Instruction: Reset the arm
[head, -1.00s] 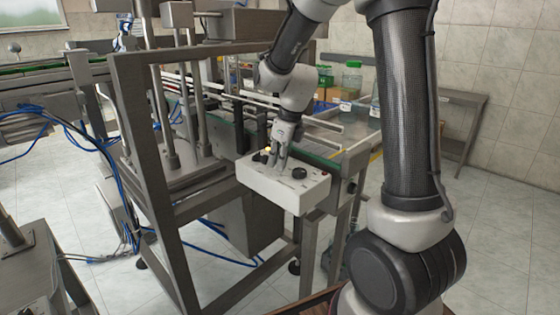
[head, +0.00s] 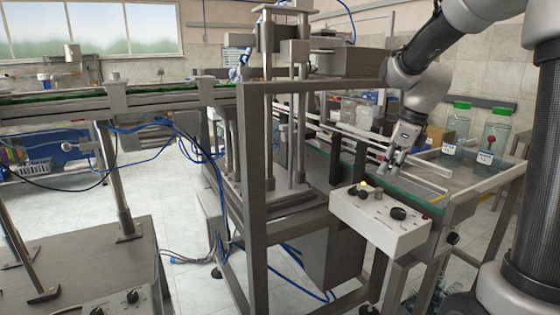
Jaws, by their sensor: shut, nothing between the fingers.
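My gripper (head: 390,166) is shut and empty. Its fingers point down, just above and behind the white control box (head: 370,226), and look clear of it. The box has a lit yellowish button (head: 362,187), a large black knob (head: 398,213) and a few smaller controls on top. My arm reaches in from the upper right of the head view.
The box sits at the front of a metal machine frame (head: 256,150) beside a conveyor. Two clear bottles with green caps (head: 456,128) (head: 492,137) stand at the right. A second control panel (head: 122,303) is at the lower left. Blue hoses run along the floor.

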